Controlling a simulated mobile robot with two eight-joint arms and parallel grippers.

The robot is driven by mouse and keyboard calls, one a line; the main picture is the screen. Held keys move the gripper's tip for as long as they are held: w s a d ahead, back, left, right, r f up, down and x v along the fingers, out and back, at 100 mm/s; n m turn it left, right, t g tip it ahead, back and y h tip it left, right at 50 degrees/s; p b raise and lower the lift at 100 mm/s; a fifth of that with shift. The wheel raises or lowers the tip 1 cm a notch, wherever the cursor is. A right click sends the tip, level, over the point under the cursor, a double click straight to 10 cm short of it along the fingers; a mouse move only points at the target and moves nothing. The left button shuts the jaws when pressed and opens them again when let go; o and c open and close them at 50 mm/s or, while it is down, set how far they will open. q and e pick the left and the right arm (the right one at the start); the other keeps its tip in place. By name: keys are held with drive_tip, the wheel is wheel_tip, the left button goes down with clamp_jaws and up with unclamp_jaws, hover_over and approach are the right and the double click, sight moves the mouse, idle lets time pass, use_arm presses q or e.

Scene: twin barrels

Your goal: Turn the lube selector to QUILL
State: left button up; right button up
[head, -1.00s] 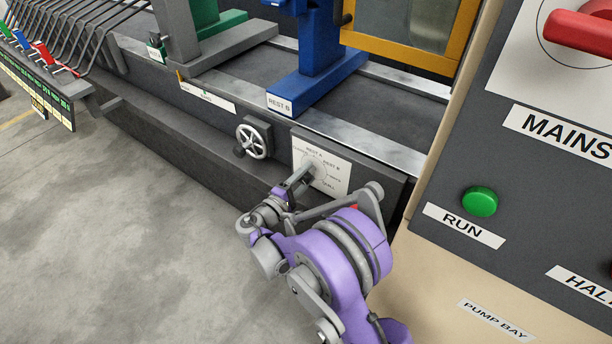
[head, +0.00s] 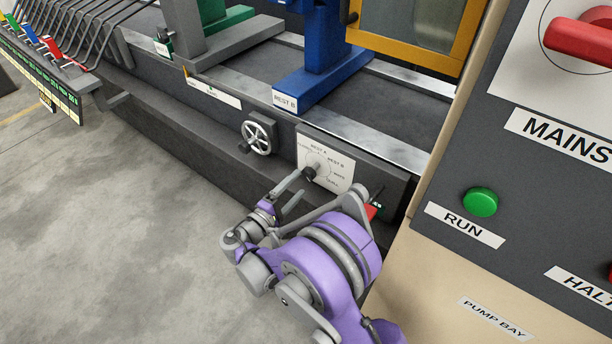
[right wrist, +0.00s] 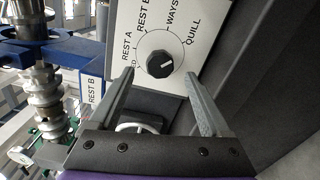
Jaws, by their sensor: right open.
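The lube selector is a black round knob (right wrist: 160,64) on a white plate (head: 327,162) with a ring of labels. In the right wrist view the labels include REST A, REST B, WAYS and QUILL (right wrist: 193,33). A white mark shows on the right part of the knob's face; I cannot tell exactly which label it points at. My right gripper (right wrist: 159,76) is open and empty, its fingertips apart on either side just short of the knob. In the head view the gripper (head: 299,185) is just left of and below the plate. My left gripper is not in view.
A small handwheel (head: 257,138) sits left of the plate on the bed front. A blue rest labelled REST B (head: 310,72) stands above. A panel with a green RUN button (head: 480,202) and a red MAINS handle (head: 585,33) is at the right. The floor at the left is clear.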

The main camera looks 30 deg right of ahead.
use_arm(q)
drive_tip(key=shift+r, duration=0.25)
use_arm(e)
drive_tip(key=v, duration=0.4)
drive_tip(key=s+d+m+g+y, duration=0.2)
drive_tip(key=s+d+g+y, duration=0.15)
drive_tip(key=s+y, duration=0.65)
drive_tip(key=s+a+f+m+y, duration=0.1)
drive_tip(key=s+a+m+y, duration=0.15)
drive_tip(key=s+a, duration=0.4)
drive_tip(key=s+a+f+m+y, duration=0.1)
drive_tip(key=s+a+m+y, duration=0.2)
drive_tip(key=s, duration=0.7)
use_arm(q)
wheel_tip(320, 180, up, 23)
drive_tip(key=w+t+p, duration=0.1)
drive_tip(key=p, duration=1.9)
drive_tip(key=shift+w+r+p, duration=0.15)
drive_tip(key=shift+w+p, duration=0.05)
drive_tip(key=shift+p, duration=0.15)
use_arm(e)
wheel_tip(320, 180, up, 23)
drive_tip(key=w+t+y, duration=0.1)
drive_tip(key=t, duration=0.1)
drive_tip(key=shift+w+r+n, duration=0.15)
drive_tip(key=shift+w+n, duration=0.15)
drive_tip(key=shift+n, duration=0.15)
